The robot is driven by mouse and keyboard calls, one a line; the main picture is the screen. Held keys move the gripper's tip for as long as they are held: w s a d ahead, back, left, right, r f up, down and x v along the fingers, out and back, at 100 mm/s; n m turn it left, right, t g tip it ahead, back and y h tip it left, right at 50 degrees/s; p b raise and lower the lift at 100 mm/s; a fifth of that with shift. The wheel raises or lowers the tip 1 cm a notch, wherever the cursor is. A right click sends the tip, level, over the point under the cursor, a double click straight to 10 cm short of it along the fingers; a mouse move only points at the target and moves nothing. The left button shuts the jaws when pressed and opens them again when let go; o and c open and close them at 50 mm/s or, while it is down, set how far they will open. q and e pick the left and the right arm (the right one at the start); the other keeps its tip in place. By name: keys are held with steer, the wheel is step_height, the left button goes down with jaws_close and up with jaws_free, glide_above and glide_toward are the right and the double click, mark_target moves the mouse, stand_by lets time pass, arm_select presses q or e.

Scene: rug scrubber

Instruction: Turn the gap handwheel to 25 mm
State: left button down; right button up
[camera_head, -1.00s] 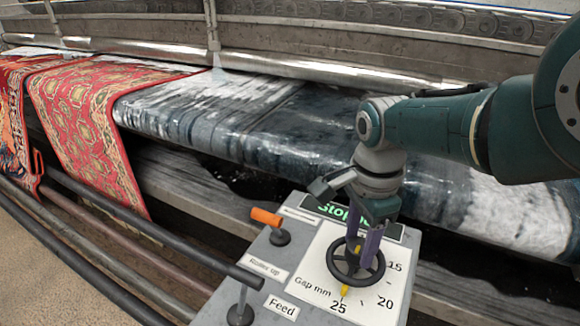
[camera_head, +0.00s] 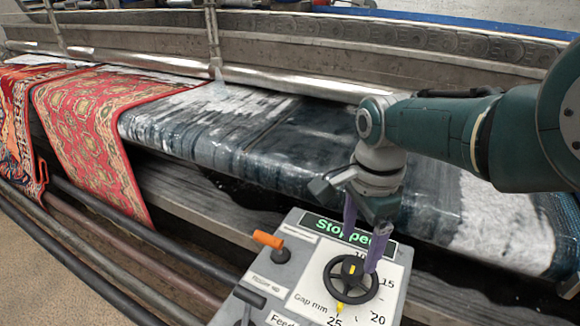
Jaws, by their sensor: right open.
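The black gap handwheel (camera_head: 339,290) sits on a white dial plate on the grey control panel. Its yellow pointer (camera_head: 340,307) points down at or very near the "25" mark (camera_head: 335,322); the exact reading is too small to tell. My right gripper (camera_head: 360,253) is above the wheel's far side, with its two purple fingers apart and nothing held between them. The fingers cover part of the wheel's far rim and the "10" mark. Whether a fingertip touches the wheel, I cannot tell. My left gripper is not in view.
The panel's display (camera_head: 338,228) reads "Stopped", partly hidden by my gripper. An orange-handled lever (camera_head: 268,239) and a black-handled lever (camera_head: 249,296) stand left of the dial. Behind lie the scrubber bed (camera_head: 215,140) and a red rug (camera_head: 88,130).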

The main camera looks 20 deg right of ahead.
mark_target(354, 266)
arm_select(q)
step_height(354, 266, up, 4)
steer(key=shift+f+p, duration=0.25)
steer(key=shift+p, duration=0.9)
arm_select(e)
step_height(354, 266, up, 4)
steer(key=shift+r, duration=0.1)
